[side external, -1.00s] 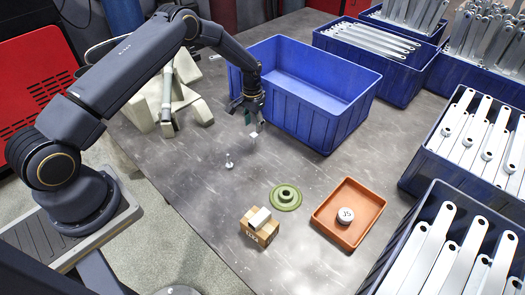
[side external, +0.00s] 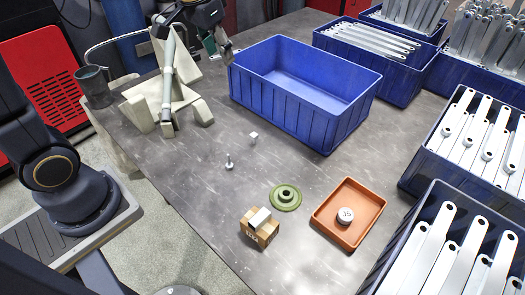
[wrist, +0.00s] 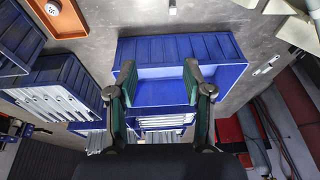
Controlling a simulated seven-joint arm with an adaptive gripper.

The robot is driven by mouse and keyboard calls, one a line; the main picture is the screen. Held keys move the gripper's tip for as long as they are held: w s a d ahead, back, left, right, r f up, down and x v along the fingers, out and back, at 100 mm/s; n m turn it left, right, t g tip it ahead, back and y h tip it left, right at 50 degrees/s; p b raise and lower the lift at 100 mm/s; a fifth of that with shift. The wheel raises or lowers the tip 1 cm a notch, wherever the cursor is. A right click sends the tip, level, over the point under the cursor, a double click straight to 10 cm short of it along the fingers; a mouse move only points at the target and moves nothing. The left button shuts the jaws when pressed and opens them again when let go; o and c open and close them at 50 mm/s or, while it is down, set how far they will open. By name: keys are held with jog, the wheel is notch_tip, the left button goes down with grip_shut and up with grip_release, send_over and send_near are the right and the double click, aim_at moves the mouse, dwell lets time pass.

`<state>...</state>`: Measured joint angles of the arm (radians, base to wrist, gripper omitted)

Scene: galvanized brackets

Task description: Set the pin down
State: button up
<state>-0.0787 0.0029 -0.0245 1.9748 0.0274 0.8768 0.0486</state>
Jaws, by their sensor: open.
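The pin (side external: 229,161) is a small metallic piece with a wider foot. It stands upright on the grey table, left of the green flanged disc. My gripper (side external: 218,48) is raised at the back left of the empty blue bin, well away from the pin. In the wrist view my gripper (wrist: 160,76) has its green-padded fingers spread wide with nothing between them. The pin cannot be made out in the wrist view.
A small white cube (side external: 253,138) lies on the table, also in the wrist view (wrist: 172,8). The blue bin (side external: 345,122), green disc (side external: 286,197), cardboard box (side external: 259,234) and orange tray (side external: 322,229) surround open table. Bracket-filled bins line the right. A pale stand (side external: 157,104) is left.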

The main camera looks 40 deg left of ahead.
jog(key=s+d+t, duration=0.1)
jog(key=s, duration=0.7)
jog(key=s+d+r+t, duration=0.1)
jog(key=s, duration=0.8)
jog(key=shift+s+d+r, duration=0.2)
jog(key=shift+d+r, duration=0.05)
jog(key=shift+r, duration=0.05)
